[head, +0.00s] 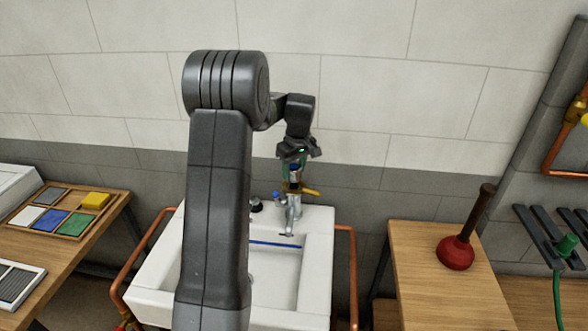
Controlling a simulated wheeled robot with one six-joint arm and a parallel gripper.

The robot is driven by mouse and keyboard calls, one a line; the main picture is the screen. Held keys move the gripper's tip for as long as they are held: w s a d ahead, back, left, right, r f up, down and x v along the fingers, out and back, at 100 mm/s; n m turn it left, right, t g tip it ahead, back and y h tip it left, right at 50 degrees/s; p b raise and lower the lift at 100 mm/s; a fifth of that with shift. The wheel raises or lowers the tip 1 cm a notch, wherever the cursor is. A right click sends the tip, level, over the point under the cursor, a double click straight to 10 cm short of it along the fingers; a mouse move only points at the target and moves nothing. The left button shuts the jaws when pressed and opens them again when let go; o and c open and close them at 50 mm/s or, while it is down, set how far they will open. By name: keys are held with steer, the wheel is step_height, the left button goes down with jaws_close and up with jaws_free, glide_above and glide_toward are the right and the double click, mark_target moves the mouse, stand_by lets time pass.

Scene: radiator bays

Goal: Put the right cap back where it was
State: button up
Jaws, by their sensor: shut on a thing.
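A white sink (318,240) stands against the wall with a chrome tap (293,212) at its back edge. A small blue-topped cap (276,196) sits at the left side of the tap. My gripper (295,166) is above the right side of the tap, pointing down. It is shut on a small dark blue cap (294,170), which seems to be the right cap. A yellow-orange piece (311,191) shows just below it. I cannot tell whether the held cap touches the tap. My arm hides the sink's left part.
A dark round knob (256,205) is left of the tap. Copper pipes (343,262) run beside the sink. On the right, a wooden table (432,285) holds a red plunger (456,252). On the left, a table holds a tray of coloured pads (113,199).

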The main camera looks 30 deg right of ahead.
mark_target(298, 169)
steer(key=shift+f, duration=0.4)
steer(key=shift+f+b, duration=0.4)
steer(key=shift+f, duration=0.2)
steer(key=o, duration=1)
steer(key=shift+r+p, duration=0.4)
steer(key=shift+r, duration=0.15)
steer(key=r, duration=0.4)
steer(key=s+r+b, duration=0.1)
steer(key=r, duration=0.7)
steer(key=shift+s+d, duration=0.1)
steer(key=shift+s, duration=0.3)
